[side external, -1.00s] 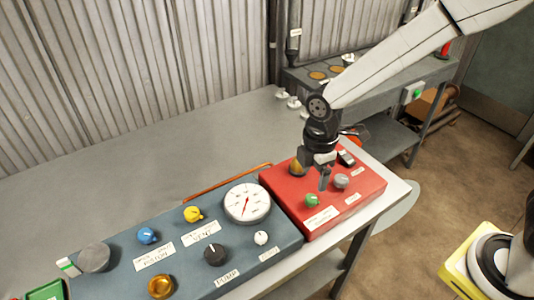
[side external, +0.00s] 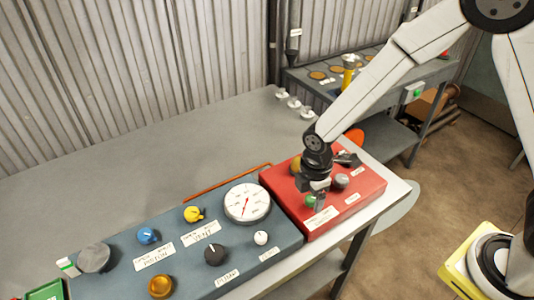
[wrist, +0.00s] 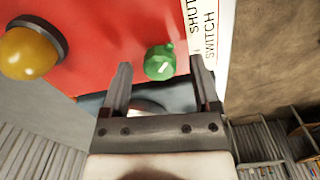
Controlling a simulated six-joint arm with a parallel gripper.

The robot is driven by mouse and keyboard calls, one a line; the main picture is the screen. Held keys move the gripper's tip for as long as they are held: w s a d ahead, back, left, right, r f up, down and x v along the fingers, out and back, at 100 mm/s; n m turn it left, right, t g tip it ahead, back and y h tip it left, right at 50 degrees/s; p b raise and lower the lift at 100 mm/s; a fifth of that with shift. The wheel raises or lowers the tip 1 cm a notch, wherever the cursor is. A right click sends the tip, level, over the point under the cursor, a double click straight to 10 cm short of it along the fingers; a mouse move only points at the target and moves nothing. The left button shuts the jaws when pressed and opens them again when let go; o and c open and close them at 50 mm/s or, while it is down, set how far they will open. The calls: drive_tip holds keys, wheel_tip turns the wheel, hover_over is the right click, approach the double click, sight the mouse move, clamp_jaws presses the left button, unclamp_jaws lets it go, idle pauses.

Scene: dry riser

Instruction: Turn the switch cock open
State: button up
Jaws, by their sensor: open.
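The green knob (side external: 310,202) sits near the front left corner of the red box (side external: 285,206). In the wrist view the green knob (wrist: 160,62) has a short white mark on its face, and a white label (wrist: 205,38) reading "SHUT" and "SWITCH" lies beside it. My gripper (side external: 317,200) points down at the knob and partly covers it in the side view. In the wrist view my gripper (wrist: 161,64) is open, with one finger on each side of the knob and a visible gap to both. Contact is not apparent.
A grey knob (side external: 341,181) stands close to the right of my gripper, with a black switch (side external: 347,159) behind it. An amber dome (wrist: 30,52) is on the same box. A blue panel (side external: 120,278) with a gauge (side external: 247,203) and several knobs adjoins on the left.

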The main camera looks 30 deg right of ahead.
drive_tip(key=shift+f, duration=0.1)
drive_tip(key=shift+c, duration=0.2)
clamp_jaws()
drive_tip(key=shift+m, duration=0.4)
drive_tip(key=m, duration=0.3)
drive_tip(key=shift+m, duration=0.3)
drive_tip(key=m, duration=0.4)
drive_tip(key=shift+w, duration=0.1)
drive_tip(key=m, duration=0.9)
drive_tip(key=shift+d, duration=0.1)
drive_tip(key=shift+m, duration=0.4)
